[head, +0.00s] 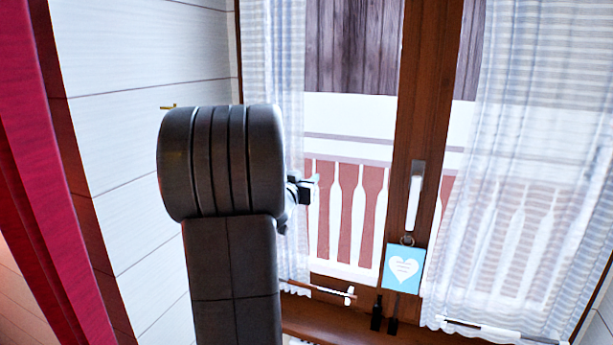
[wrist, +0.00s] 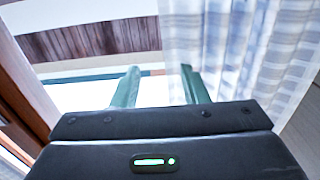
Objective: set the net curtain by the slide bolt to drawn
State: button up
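Two net curtains hang at the window. The left one (head: 275,60) is a narrow strip at the left side, partly hidden behind my arm. The right one (head: 530,150) covers much of the right pane. I cannot make out a slide bolt for certain. My gripper (head: 308,188) is beside the inner edge of the left curtain in the head view, mostly hidden by my arm. In the wrist view my gripper (wrist: 160,72) has its two fingers apart, with a net curtain (wrist: 235,50) beyond and right of them. Nothing is visibly held; contact with the cloth is unclear.
A wooden window post with a pale handle (head: 414,190) stands between the panes. A blue heart card (head: 403,270) hangs below it. Two small dark objects (head: 377,313) are at the sill. A red drape (head: 50,190) hangs at far left, and a brass fitting (head: 168,106) is on the wall.

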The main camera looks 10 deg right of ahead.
jog(key=shift+x, duration=0.95)
grip_shut()
jog(key=s+d+b, duration=0.1)
jog(key=s+d, duration=0.1)
jog(key=d, duration=0.2)
jog(key=s+d+b, duration=0.2)
jog(key=s+d, duration=0.1)
jog(key=d, duration=0.1)
jog(key=s+d+b, duration=0.2)
jog(key=s+d, duration=0.1)
jog(key=d, duration=0.1)
jog(key=shift+s+d+f, duration=0.15)
jog(key=shift+s+d, duration=0.05)
jog(key=shift+s, duration=0.05)
jog(key=shift+s+d+b, duration=0.3)
jog(key=shift+d+b, duration=0.05)
jog(key=shift+d, duration=0.1)
